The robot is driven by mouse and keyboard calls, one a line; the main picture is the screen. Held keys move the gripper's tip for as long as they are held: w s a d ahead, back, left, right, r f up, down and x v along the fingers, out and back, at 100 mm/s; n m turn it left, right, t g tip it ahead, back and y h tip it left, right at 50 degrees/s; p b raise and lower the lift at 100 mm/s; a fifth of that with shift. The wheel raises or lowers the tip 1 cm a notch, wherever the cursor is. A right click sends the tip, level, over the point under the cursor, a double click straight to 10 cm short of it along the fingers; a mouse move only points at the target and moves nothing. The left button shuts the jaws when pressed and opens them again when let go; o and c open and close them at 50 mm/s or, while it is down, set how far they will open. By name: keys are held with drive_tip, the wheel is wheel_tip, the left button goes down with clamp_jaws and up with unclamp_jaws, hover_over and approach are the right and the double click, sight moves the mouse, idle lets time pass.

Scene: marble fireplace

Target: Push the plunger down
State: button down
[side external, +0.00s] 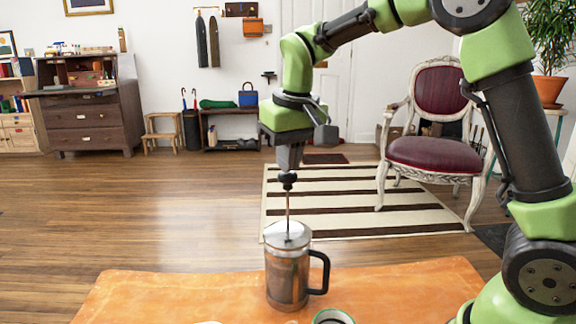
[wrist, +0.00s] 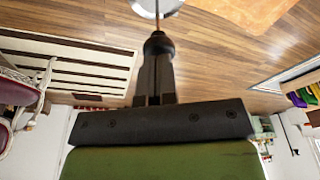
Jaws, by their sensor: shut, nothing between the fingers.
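A French press (side external: 287,275) with a metal lid and black handle stands upright on the orange table. Its plunger rod (side external: 287,214) sticks up high from the lid, topped by a black knob (side external: 287,179). My gripper (side external: 288,168) is shut and points down right above the knob, its fingertips touching it or very close. In the wrist view, my gripper (wrist: 157,60) is shut with the knob (wrist: 158,43) at its tips. Part of the lid (wrist: 157,6) shows at the top edge there. Whether the fingertips press on the knob is hard to tell.
The orange table (side external: 200,298) has clear room left of the press. A cup with a green rim (side external: 333,317) is cut off at the bottom edge, close to the right of the press. A chair (side external: 430,130) and striped rug (side external: 350,200) are well behind.

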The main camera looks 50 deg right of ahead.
sight(289, 181)
drive_tip(key=shift+s+x, duration=0.2)
drive_tip(key=shift+x, duration=0.9)
drive_tip(key=shift+s+x, duration=0.2)
drive_tip(key=shift+x, duration=0.95)
drive_tip(key=shift+s+x, duration=0.2)
drive_tip(key=shift+x, duration=0.9)
idle(0.3)
drive_tip(key=shift+a+f, duration=0.1)
drive_tip(key=shift+w+v, duration=0.25)
drive_tip(key=shift+v, duration=1)
drive_tip(key=shift+w+v, duration=0.25)
drive_tip(key=shift+v, duration=0.95)
